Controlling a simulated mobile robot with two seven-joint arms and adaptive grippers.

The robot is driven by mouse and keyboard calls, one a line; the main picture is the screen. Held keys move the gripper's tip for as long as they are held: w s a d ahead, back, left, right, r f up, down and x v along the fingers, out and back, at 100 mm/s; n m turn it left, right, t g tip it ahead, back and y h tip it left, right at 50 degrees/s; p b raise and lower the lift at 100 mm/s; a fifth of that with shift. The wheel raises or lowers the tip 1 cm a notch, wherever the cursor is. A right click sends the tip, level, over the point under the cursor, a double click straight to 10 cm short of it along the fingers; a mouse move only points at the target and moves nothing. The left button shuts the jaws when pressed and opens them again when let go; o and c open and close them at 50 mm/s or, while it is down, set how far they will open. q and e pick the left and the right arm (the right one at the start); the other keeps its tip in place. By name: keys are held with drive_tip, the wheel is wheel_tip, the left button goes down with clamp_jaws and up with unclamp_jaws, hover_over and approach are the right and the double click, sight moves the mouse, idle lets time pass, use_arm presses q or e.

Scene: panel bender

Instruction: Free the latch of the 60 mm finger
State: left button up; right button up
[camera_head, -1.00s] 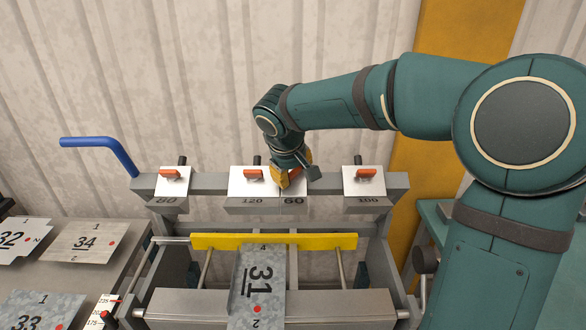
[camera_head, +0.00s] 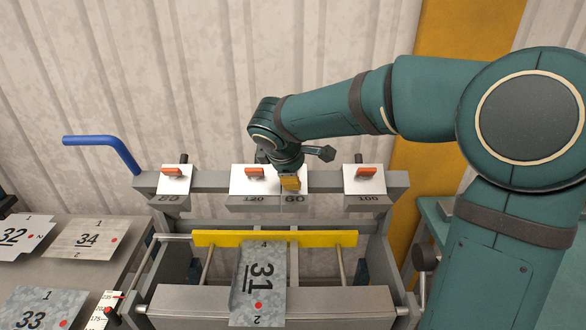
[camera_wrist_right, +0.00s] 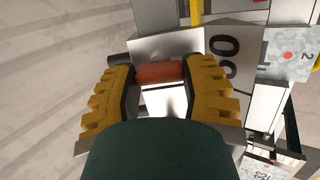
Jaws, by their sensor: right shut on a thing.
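The 60 mm finger (camera_head: 294,198) is a pale plate on the grey beam, right beside the 120 finger (camera_head: 250,185). My right gripper (camera_head: 289,184) covers most of the 60 finger's upper face and hides its latch in the head view. In the right wrist view, the orange-red latch (camera_wrist_right: 160,73) lies crosswise between the yellow fingertips, and the gripper is shut on it. The 60 finger's numbered face (camera_wrist_right: 242,38) shows beyond the fingers there. My left gripper is not in view.
The 80 finger (camera_head: 170,182) and the 100 finger (camera_head: 365,182) stand apart on the beam (camera_head: 215,181), each with an orange latch. A blue handle (camera_head: 100,141) rises at left. Sheet 31 (camera_head: 258,285) lies below the yellow bar (camera_head: 215,239).

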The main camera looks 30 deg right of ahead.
drive_tip(key=shift+n, duration=0.3)
drive_tip(key=o, duration=1.2)
drive_tip(key=v, duration=1.2)
